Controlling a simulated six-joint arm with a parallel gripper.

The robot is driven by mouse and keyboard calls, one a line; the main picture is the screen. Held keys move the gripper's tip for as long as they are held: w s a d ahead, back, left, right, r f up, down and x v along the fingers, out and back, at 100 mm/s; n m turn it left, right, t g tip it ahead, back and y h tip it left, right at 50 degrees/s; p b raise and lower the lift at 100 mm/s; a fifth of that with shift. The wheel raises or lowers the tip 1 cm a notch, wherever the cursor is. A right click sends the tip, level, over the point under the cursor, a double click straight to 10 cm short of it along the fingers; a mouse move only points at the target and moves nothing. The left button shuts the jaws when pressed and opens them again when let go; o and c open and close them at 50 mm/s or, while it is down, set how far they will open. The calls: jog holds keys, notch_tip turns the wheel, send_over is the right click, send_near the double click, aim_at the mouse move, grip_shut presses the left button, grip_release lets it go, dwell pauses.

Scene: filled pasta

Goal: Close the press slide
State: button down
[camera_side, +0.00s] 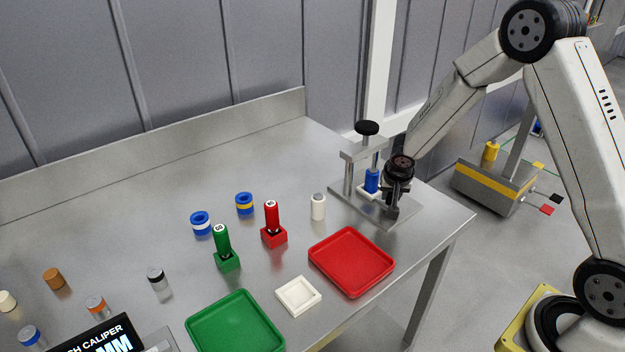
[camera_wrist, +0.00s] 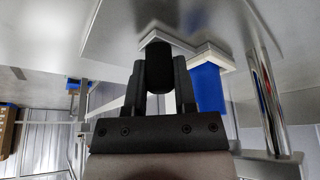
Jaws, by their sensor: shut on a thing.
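The press (camera_side: 362,152) stands at the back right of the table, with a crossbar on metal posts and a black knob on top. Its white slide (camera_side: 367,191) carries an upright blue cylinder (camera_side: 372,181). In the wrist view the slide's pale edge (camera_wrist: 215,57) and the blue cylinder (camera_wrist: 208,88) show to the right of the fingers. My gripper (camera_side: 393,205) is at the slide's front right side. In the wrist view my gripper (camera_wrist: 158,80) is shut on a dark rounded handle (camera_wrist: 158,62) beside the slide. How far the slide is in is hard to tell.
A red tray (camera_side: 352,262), a white square dish (camera_side: 298,296) and a green tray (camera_side: 238,325) lie along the front. Red (camera_side: 272,224) and green (camera_side: 223,247) plug gauges stand in blocks. A pale cylinder (camera_side: 318,207) stands left of the press. The back of the table is clear.

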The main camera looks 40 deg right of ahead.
aim_at(378, 192)
jog(key=shift+w, duration=0.1)
jog(key=shift+w, duration=1.95)
jog(key=shift+r, duration=0.1)
jog(key=shift+c, duration=2.1)
grip_release()
jog(key=shift+w, duration=0.1)
jog(key=v, duration=0.7)
jog(key=shift+r, duration=0.25)
jog(key=shift+s+a, duration=0.2)
jog(key=shift+s, duration=0.1)
